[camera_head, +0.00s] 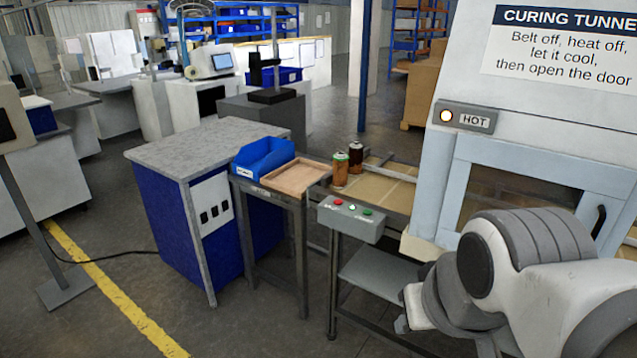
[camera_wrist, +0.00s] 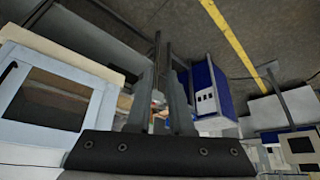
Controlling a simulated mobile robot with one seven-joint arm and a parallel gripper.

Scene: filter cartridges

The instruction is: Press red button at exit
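The red button (camera_head: 338,202) is the left one of several small buttons on a grey control box (camera_head: 350,220) at the near end of the conveyor (camera_head: 385,187). A white button and a green button (camera_head: 367,212) sit to its right. The box stands left of the curing tunnel (camera_head: 545,120). My arm fills the lower right of the head view, and my gripper cannot be made out there. In the wrist view my gripper (camera_wrist: 166,72) shows two fingers with a narrow gap between them and nothing clearly held. The fingers hide part of the background. I see no contact with the button.
Two cartridges, one green-topped (camera_head: 340,170) and one dark (camera_head: 355,157), stand on the conveyor beyond the box. A blue bin (camera_head: 263,158) and a wooden tray (camera_head: 296,177) sit left on a stand. A lamp (camera_head: 446,115) beside the HOT label glows. The floor in front is clear.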

